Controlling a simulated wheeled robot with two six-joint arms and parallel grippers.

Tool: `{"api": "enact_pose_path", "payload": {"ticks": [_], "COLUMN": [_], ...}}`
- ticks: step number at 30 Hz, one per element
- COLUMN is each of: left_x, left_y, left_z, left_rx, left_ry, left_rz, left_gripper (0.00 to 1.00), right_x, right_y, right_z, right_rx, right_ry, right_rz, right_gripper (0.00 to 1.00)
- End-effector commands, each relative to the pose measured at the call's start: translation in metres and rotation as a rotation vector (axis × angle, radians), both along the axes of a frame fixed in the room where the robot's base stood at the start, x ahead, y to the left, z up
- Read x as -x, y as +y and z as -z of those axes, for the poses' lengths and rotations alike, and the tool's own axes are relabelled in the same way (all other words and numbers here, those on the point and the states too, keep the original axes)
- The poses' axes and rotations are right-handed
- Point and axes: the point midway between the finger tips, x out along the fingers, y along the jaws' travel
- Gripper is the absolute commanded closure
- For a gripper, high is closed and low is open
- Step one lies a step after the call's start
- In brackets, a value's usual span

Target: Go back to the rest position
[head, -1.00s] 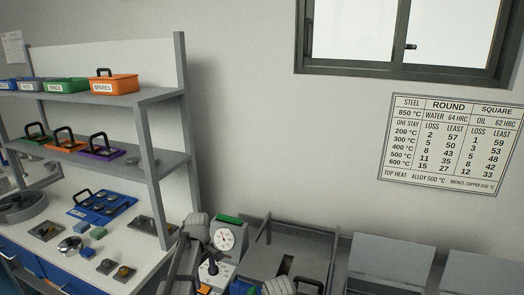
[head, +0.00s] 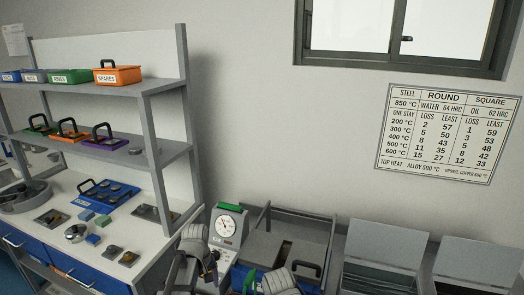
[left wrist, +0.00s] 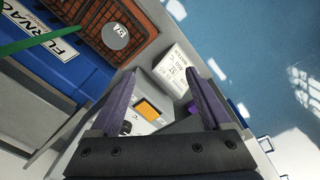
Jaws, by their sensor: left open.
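My left gripper (left wrist: 160,98) is open in the left wrist view, with two dark purple fingers spread apart. Nothing is held between them. Beyond the fingers is a pale machine with an orange screen (left wrist: 147,109) and a dark knob. In the head view my left arm is at the bottom, in front of the bench's right end and beside a dial tester (head: 226,228) with a green top. Its fingertips are hard to make out there. My right arm shows only as a grey ribbed link at the bottom middle; its gripper is not visible.
A bench (head: 135,215) and shelves with labelled boxes, including an orange spares box (head: 118,75), stand at left. A grey open bin (head: 310,235) and pale lidded units (head: 385,247) line the wall. A blue furnace (left wrist: 50,60) fills the wrist view's upper left.

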Motion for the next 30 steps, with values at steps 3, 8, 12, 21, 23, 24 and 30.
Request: {"api": "enact_pose_path", "payload": {"ticks": [3,8,12,21,23,24,30], "left_x": [0.033,0.073,0.110,0.136,0.144,0.148,0.164], "left_y": [-0.004,-0.008,-0.012,-0.079,-0.091,-0.099,-0.120], "left_z": [0.000,0.000,-0.001,-0.019,-0.023,-0.025,-0.030], "left_rx": [-0.005,-0.014,-0.027,-0.063,-0.072,-0.078,-0.100], "left_ry": [-0.010,-0.025,-0.038,0.039,0.055,0.065,0.097], "left_rz": [0.142,0.359,0.564,0.791,0.828,0.851,0.922], "left_gripper": [0.19,0.19,0.19,0.19,0.19,0.19,0.19], "right_x": [0.000,0.000,0.000,0.000,0.000,0.000,0.000], "right_y": [0.000,0.000,0.000,0.000,0.000,0.000,0.000], "right_z": [0.000,0.000,0.000,-0.019,-0.022,-0.024,-0.029], "right_rx": [0.000,0.000,0.000,0.000,0.000,0.000,0.000], "right_ry": [0.000,0.000,0.000,0.000,0.000,0.000,0.000], "right_rz": [0.000,0.000,0.000,0.000,0.000,0.000,0.000], "right_gripper": [1.00,1.00,1.00,1.00,1.00,1.00,1.00]}}
